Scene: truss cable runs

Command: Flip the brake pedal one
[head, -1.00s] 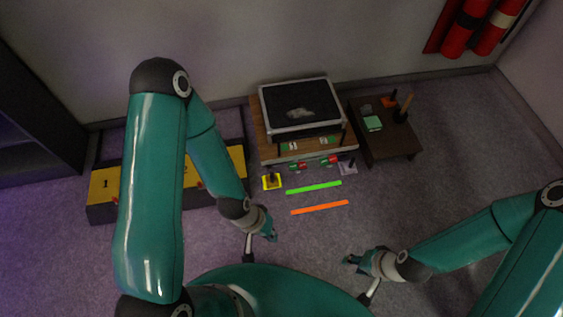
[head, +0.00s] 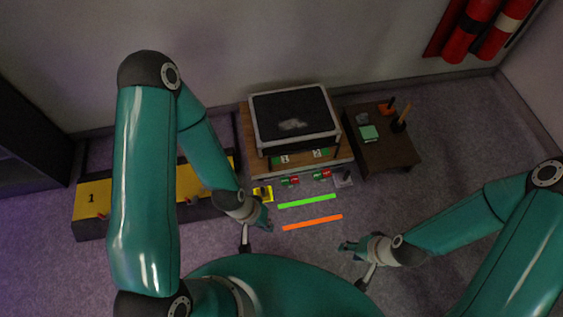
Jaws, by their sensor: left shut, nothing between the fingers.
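A small yellow-edged pad with a dark middle (head: 262,193) lies on the floor at the front left of the wooden workbench (head: 300,166); it looks like a pedal. A grey pad (head: 343,180) lies at the bench's front right. I cannot read any number on either pad. My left gripper (head: 268,225) is shut and empty, just on the near side of the yellow pad in the picture, apart from it. My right gripper (head: 345,248) is at the lower right, away from both pads; its fingers are too small to judge.
A green strip (head: 306,201) and an orange strip (head: 312,222) lie on the floor before the bench. A yellow-topped box marked 1 (head: 92,198) is at left, partly behind my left arm. A dark side table (head: 385,152) stands at right. Floor at right is clear.

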